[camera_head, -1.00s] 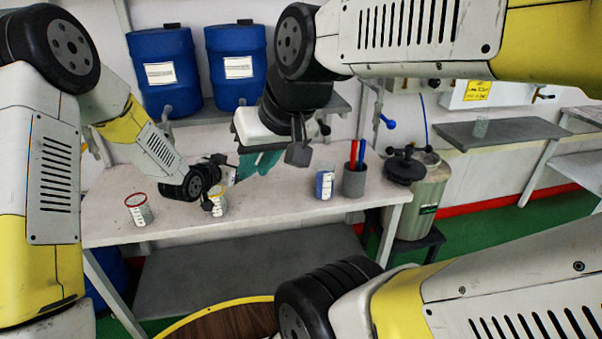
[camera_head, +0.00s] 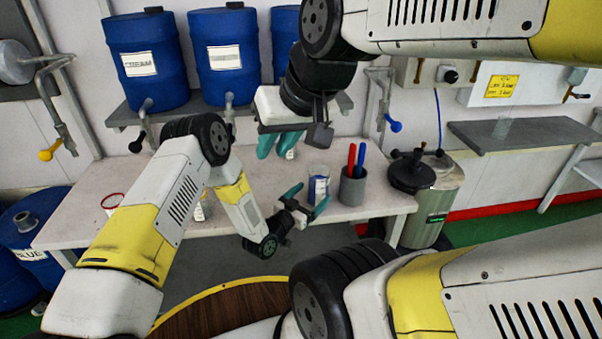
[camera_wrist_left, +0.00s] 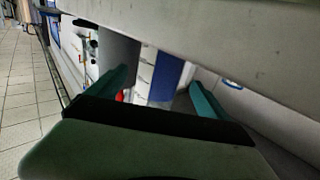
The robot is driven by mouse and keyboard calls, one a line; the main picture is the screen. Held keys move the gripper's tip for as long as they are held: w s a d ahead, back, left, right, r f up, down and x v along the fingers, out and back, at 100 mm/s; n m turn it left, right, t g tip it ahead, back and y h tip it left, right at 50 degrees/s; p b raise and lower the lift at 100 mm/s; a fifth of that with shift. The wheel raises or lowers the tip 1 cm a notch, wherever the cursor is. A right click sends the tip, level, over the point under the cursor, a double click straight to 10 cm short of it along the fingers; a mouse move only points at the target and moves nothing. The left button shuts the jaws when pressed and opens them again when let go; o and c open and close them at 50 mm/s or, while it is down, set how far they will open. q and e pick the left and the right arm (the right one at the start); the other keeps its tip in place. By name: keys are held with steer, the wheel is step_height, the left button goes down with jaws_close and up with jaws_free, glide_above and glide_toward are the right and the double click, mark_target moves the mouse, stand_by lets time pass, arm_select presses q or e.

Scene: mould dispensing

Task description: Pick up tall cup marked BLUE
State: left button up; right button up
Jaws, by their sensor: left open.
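The tall clear cup (camera_head: 318,187) with blue on it stands upright on the white table, left of the grey pen holder. My left gripper (camera_head: 307,200) is open just in front of it, with its teal fingers spread toward the cup. In the left wrist view, the cup (camera_wrist_left: 166,76) shows between the two fingers (camera_wrist_left: 158,95), with white and blue on its side. Contact cannot be told. My right gripper (camera_head: 278,143) hangs above the back of the table, its teal fingers pointing down; their gap is unclear.
A grey holder (camera_head: 353,187) with red and blue sticks stands close right of the cup. A red-rimmed cup (camera_head: 112,202) and another cup (camera_head: 199,209), partly hidden by my left arm, stand to the left. Blue barrels (camera_head: 232,55) line the shelf behind. A lidded metal container (camera_head: 438,205) stands right.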

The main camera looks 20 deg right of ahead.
arm_select(q)
steer(key=x, duration=0.4)
steer(key=shift+d+r, duration=0.15)
steer(key=shift+c, duration=0.4)
steer(key=c, duration=1.8)
steer(key=shift+r, duration=0.1)
steer(key=shift+c, duration=0.4)
